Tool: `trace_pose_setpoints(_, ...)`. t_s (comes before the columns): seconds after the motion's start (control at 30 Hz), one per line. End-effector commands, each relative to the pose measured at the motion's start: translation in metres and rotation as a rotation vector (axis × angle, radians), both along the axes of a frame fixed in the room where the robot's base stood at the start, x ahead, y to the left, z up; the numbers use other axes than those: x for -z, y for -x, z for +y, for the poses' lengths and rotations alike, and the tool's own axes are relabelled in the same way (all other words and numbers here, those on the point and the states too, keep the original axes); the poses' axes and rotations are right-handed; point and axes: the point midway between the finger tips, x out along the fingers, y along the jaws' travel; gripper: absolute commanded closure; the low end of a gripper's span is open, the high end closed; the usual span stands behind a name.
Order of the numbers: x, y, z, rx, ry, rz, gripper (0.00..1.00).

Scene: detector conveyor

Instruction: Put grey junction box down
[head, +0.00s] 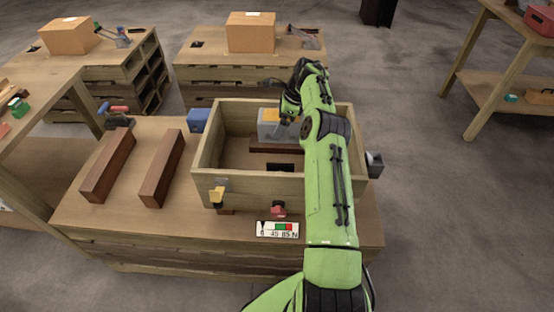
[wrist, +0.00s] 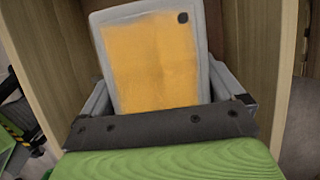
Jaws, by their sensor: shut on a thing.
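The grey junction box (head: 268,129) has an orange-yellow face panel and is inside the open wooden crate (head: 208,140), toward its back wall. The wrist view shows the box (wrist: 202,45) close up, slightly tilted in the picture, with a dark round spot near one corner of its panel. My gripper (head: 290,118) reaches down into the crate and is shut on the box; in the wrist view its jaws (wrist: 165,100) lie on both sides of it. My arm hides the crate's right part. Whether the box's underside touches anything is hidden.
Two dark brown bars (head: 160,168) lie left of the crate on the workbench (head: 130,222). A blue block (head: 198,120) stands by the crate's back left corner. A labelled plate (head: 277,229) lies in front. A brown strip lies inside the crate below the box.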

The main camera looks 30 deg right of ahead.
Motion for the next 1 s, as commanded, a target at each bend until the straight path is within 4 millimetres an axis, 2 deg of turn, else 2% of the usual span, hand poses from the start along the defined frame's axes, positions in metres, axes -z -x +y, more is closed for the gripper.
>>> trace_pose_setpoints(0.6, 0.095, 0.000, 0.000, -0.001, 0.001, -0.003, 0.88)
trace_pose_setpoints(1.0, 0.098, 0.000, 0.000, -0.002, 0.002, -0.004, 0.88)
